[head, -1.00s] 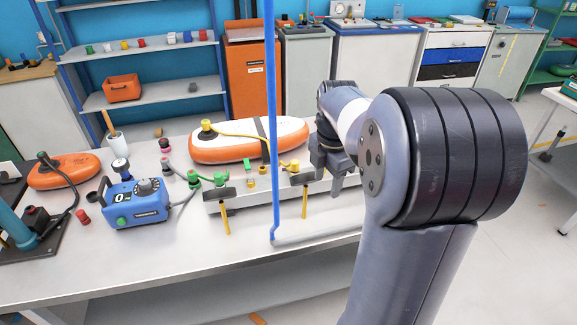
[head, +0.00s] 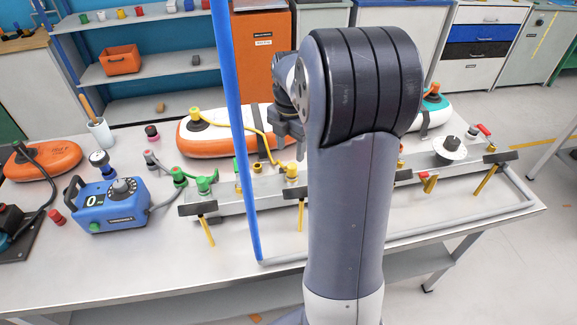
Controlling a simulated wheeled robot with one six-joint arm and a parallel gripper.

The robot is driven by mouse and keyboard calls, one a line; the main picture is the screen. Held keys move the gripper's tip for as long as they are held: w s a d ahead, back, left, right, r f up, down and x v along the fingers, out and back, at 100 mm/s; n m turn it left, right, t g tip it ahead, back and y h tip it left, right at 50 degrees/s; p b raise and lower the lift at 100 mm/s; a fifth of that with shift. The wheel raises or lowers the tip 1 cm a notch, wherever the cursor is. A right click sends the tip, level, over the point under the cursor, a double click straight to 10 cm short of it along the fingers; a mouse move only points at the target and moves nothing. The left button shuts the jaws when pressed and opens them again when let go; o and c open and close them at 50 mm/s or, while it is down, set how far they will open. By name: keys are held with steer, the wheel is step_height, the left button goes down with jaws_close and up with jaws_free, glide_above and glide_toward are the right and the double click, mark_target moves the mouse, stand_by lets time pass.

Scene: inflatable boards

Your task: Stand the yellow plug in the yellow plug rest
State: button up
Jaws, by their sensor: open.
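A yellow fitting (head: 291,170) stands on the grey rail at the end of a yellow hose (head: 249,129). The hose runs from a yellow cap (head: 195,116) on the orange and white board (head: 190,137). A small yellow piece (head: 257,167) is on the rail left of the fitting. I cannot tell which small yellow piece is the plug and which is its rest. My gripper (head: 293,139) is open, above and behind the rail near the yellow fitting. My arm partly hides it, and I see nothing held.
The grey rail (head: 230,203) carries a green fitting (head: 204,184), a white disc (head: 450,149) and yellow-handled clamps. A blue pole (head: 239,150) rises in front. A blue pump box (head: 107,206) stands left. A teal and white board (head: 435,110) lies behind at right. My arm hides the middle.

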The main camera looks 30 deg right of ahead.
mark_target(292, 165)
steer(key=f, duration=0.5)
steer(key=f+p, duration=0.1)
steer(key=f, duration=0.2)
steer(key=shift+d, duration=0.25)
steer(key=shift+r, duration=0.1)
jaws_close()
